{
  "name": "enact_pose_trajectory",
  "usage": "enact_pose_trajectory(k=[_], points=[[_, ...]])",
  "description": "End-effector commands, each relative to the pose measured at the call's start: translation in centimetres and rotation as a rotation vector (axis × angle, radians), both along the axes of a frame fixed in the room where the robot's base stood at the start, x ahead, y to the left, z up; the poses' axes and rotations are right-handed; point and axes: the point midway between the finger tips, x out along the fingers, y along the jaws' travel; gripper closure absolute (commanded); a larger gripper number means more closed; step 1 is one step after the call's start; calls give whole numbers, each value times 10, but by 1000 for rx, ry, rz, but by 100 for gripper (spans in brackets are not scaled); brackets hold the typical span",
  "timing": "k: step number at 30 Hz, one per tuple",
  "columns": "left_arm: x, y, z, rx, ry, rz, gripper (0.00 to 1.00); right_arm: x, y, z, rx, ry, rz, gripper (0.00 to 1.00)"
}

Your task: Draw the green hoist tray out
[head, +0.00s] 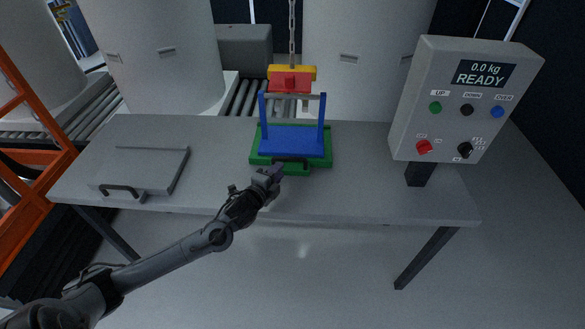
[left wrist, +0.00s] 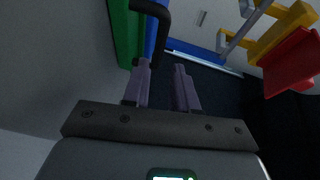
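The green hoist tray (head: 319,161) lies on the grey table, with a blue carrier (head: 291,139) with two uprights and a crossbar on it. A black handle (head: 291,161) is on the tray's front side. My left gripper (head: 272,173) is at the tray's front edge, just left of and in front of the handle. In the left wrist view its two fingers (left wrist: 162,67) are apart with nothing between them. The handle (left wrist: 160,18) shows there just beyond the fingertips, nearer the left finger, beside the green tray edge (left wrist: 124,35). My right gripper is not in view.
A red and yellow hoist hook block (head: 291,80) hangs on a chain (head: 291,30) above the carrier's crossbar. A grey lid with a handle (head: 145,171) lies at left. A control box (head: 463,100) reading 0.0 kg READY stands at right. The table front right of the tray is clear.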

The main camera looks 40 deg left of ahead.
Motion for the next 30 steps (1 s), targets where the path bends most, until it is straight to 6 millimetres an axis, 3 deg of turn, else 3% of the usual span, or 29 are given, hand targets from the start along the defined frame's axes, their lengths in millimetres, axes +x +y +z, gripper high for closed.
enact_pose_trajectory(k=[8, 21, 30], points=[[19, 5, -6, 0, -10, 0, 73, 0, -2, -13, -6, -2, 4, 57], [81, 23, -19, -2, -11, 2, 73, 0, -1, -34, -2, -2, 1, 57], [102, 29, -23, -1, -8, 0, 73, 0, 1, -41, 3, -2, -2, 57]])
